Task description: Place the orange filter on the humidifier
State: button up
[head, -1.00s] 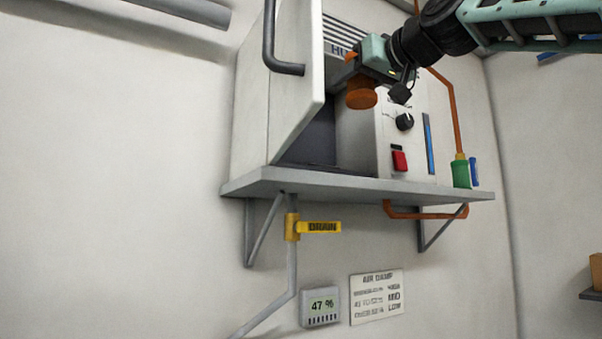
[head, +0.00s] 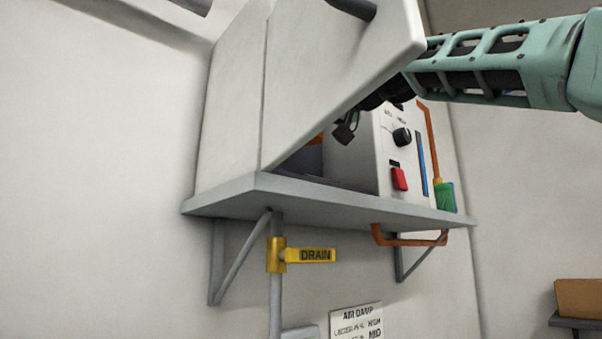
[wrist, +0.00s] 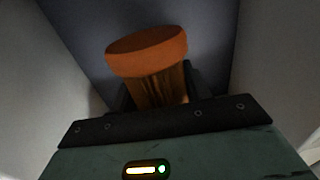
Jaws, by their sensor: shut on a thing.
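The humidifier (head: 379,160) is a white cabinet on a grey wall shelf, with its door (head: 330,75) swung open toward me. The orange filter (wrist: 148,65) is a round-capped, ribbed cylinder in the wrist view, upright between the dark fingers of my gripper (wrist: 154,95). My gripper is shut on it, inside the open bay, with pale walls on both sides and a dark grey surface behind. In the head view the door hides most of my gripper; a bit of orange (head: 315,141) shows under the door edge. I cannot tell whether the filter touches the bay.
The shelf (head: 300,202) carries the cabinet. The front panel has a black knob (head: 402,137) and a red switch (head: 399,179). A green fitting (head: 444,196) with an orange pipe is at right. The door edge is close to my arm.

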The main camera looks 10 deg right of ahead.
notch_tip(320, 180, down, 8)
jog(key=shift+f+b, duration=0.1)
jog(key=shift+b, duration=0.65)
jog(key=shift+f, duration=0.1)
jog(key=o, duration=1.1)
jog(key=shift+c, duration=0.2)
jog(key=b+v, duration=0.5)
jog(key=v, duration=0.7)
jog(key=shift+s+d, duration=0.1)
